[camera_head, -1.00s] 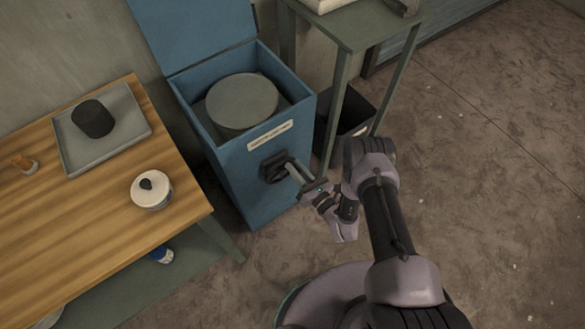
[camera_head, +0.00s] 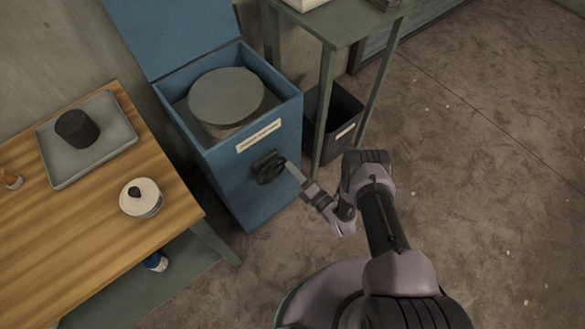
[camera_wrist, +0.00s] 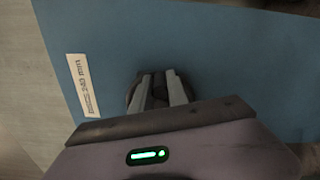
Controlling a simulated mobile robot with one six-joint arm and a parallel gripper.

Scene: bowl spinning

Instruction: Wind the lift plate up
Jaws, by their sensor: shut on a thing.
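The blue box (camera_head: 262,190) stands with its lid open at the back. The round grey lift plate (camera_head: 226,95) sits inside it, level with or slightly above the rim; its side shows below the top. A dark winding knob (camera_head: 265,169) is on the box front, below a pale label (camera_head: 258,136). My gripper (camera_head: 287,170) reaches it from the right and is shut on it. In the wrist view the two fingers (camera_wrist: 159,82) straddle the dark knob (camera_wrist: 160,90) against the blue front. The fingers hide much of the knob.
The wooden table (camera_head: 95,230) at left holds a grey tray (camera_head: 112,150) with a dark cylinder (camera_head: 77,128) and a white lidded pot (camera_head: 140,198). A green stand (camera_head: 325,125) and black bin (camera_head: 345,118) are right of the box. Floor at right is clear.

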